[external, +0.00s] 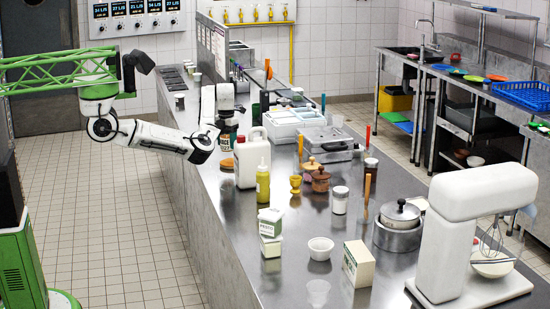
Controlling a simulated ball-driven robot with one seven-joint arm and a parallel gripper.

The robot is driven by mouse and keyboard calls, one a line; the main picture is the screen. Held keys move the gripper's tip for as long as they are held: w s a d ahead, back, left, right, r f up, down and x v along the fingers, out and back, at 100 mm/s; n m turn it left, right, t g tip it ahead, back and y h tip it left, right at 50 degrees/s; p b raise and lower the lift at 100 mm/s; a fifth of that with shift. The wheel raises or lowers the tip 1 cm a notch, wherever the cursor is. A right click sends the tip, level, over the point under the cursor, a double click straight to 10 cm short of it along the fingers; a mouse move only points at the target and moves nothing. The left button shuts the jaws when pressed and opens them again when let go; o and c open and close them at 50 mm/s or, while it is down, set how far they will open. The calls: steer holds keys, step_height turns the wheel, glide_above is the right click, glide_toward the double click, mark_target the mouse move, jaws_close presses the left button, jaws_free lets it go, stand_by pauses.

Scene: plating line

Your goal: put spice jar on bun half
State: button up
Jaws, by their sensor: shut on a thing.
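My gripper (226,117) hangs over the left edge of the steel counter, beside the white jug. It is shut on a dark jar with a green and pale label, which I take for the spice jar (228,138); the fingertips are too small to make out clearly. A flat, round orange-brown piece, likely the bun half (227,163), lies on the counter just below the held jar, partly hidden by the jug. A gap between jar and bun half cannot be told surely from this angle.
The white jug (250,160) stands close to the right of the held jar. A yellow bottle (263,184), yellow egg cup (295,184), brown wooden pot (320,180) and lidded jars crowd the counter. The counter's left edge (207,215) is clear nearer the camera.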

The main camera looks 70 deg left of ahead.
mark_target(230, 150)
steer(key=shift+w+a+f, duration=0.2)
steer(key=shift+w+f, duration=0.35)
steer(key=shift+f, duration=1.55)
steer(key=shift+f, duration=0.15)
steer(key=o, duration=1.2)
step_height(230, 150, up, 12)
steer(key=shift+r+p, duration=0.15)
steer(key=shift+p, duration=0.25)
